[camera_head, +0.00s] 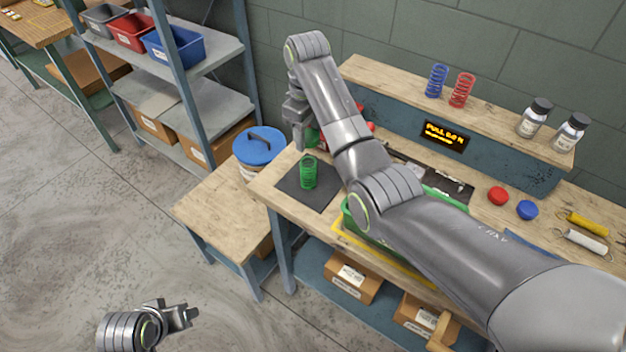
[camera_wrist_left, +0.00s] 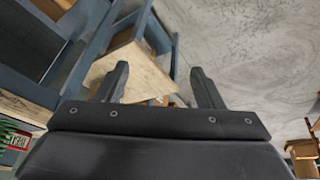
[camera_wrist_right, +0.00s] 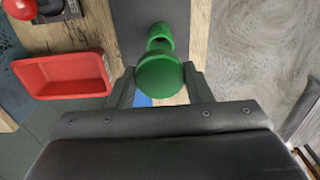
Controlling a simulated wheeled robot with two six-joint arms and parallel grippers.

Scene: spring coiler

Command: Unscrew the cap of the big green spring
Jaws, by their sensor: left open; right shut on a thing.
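The big green spring (camera_head: 308,172) stands upright on a dark mat (camera_head: 322,194) at the workbench's left end. My right gripper (camera_head: 303,145) is above it, shut on a round green cap (camera_wrist_right: 160,76). In the right wrist view the spring (camera_wrist_right: 160,36) shows just beyond the cap. The cap is largely hidden in the head view, where a small green patch shows beside the fingers. It looks raised off the spring, but the overlap makes the gap hard to judge. My left gripper (camera_head: 188,316) is open and empty over the floor at the lower left.
A blue-lidded bucket (camera_head: 258,146) stands on a low side table just left of the bench. A red tray (camera_wrist_right: 66,76) is near the right gripper. Blue (camera_head: 436,80) and red (camera_head: 462,90) springs stand on the bench's raised shelf. My right arm crosses over the bench.

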